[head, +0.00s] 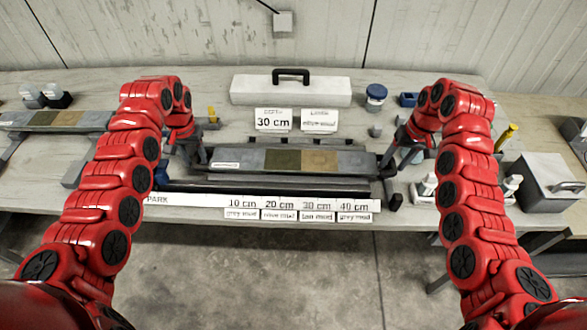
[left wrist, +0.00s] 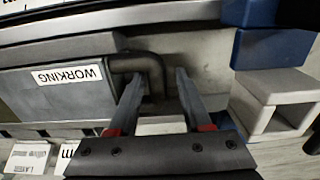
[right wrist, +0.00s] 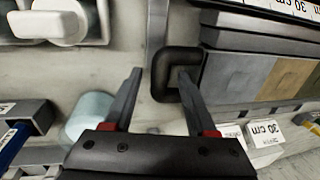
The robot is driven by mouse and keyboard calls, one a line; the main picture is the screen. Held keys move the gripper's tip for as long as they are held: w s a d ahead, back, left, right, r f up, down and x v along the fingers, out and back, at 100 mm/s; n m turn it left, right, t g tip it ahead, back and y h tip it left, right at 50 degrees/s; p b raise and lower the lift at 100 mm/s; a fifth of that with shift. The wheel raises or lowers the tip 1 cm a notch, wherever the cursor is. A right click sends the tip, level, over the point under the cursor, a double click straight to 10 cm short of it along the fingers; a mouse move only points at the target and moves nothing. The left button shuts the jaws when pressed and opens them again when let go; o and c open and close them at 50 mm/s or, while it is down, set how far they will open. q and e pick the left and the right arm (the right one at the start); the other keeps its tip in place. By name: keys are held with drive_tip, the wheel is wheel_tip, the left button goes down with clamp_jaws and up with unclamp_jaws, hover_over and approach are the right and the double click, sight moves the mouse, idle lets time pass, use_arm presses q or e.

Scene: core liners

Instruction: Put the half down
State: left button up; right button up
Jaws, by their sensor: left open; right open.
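The half (head: 337,160) is a long grey trough of sediment with grey, olive, tan and grey bands. It lies level across the middle of the bench; what bears it from below is hard to see. Its end by my left gripper is labelled WORKING (left wrist: 66,76). Each end has a dark handle. My left gripper (left wrist: 156,76) is open, its fingers on either side of the left handle (left wrist: 150,62). My right gripper (right wrist: 160,74) is open, its fingers around part of the right handle (right wrist: 170,88). In the head view the fingertips are small and partly hidden.
A PARK strip (head: 190,199) with depth cards runs along the bench's front. A white case (head: 290,92) and two cards (head: 273,119) stand behind. Another banded half (head: 75,121) lies at left. A grey box (head: 545,178) and small bottles stand at right.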

use_arm(q)
drive_tip(key=shift+d+r, duration=0.15)
drive_tip(key=shift+r, duration=0.3)
wheel_tip(320, 180, up, 6)
drive_tip(key=shift+r, duration=0.15)
use_arm(e)
drive_tip(key=shift+d, duration=0.1)
use_arm(q)
drive_tip(key=shift+r, duration=0.25)
use_arm(e)
drive_tip(key=shift+r, duration=0.1)
use_arm(q)
drive_tip(key=shift+r, duration=0.15)
use_arm(e)
wheel_tip(320, 180, up, 12)
drive_tip(key=d, duration=0.2)
drive_tip(key=shift+d+f, duration=0.15)
drive_tip(key=shift+f, duration=0.1)
use_arm(q)
drive_tip(key=shift+r, duration=0.1)
use_arm(e)
drive_tip(key=shift+r, duration=0.15)
